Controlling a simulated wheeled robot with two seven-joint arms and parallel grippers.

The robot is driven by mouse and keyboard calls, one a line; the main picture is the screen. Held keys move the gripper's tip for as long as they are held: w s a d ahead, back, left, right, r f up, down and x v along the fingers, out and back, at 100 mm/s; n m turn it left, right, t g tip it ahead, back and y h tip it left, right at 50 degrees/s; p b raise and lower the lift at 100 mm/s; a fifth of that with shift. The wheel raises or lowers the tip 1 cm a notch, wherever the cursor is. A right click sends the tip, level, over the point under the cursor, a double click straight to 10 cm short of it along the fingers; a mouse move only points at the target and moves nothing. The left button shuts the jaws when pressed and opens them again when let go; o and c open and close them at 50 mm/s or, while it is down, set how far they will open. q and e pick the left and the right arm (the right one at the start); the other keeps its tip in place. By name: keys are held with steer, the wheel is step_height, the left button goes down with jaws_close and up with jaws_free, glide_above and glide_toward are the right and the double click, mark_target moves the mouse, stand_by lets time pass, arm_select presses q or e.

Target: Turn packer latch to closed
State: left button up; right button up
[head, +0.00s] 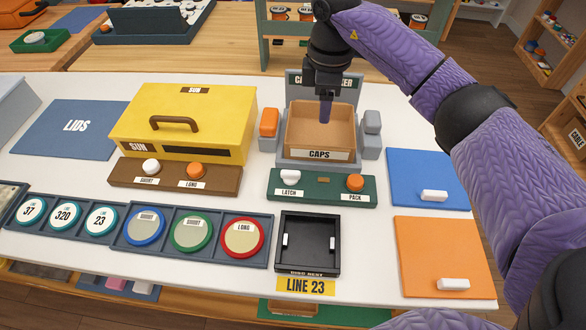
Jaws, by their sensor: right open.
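The cap packer stands right of centre, with its sign partly hidden behind my right arm. In front of it is a green panel (322,187) with a white latch knob (290,177) above the LATCH label and an orange pack knob (355,182) above the PACK label. A brown open box labelled CAPS (300,128) sits in the packer's grey frame. My right gripper (325,112) is open and points down over the box, behind and to the right of the latch knob, apart from it. My left gripper is out of view.
A yellow SUN box (185,110) with a brown knob panel (175,178) stands left. Orange (268,123) and grey (372,122) blocks flank the caps box. A black tray (308,258) lies in front. Blue (425,172) and orange (440,250) boards lie right.

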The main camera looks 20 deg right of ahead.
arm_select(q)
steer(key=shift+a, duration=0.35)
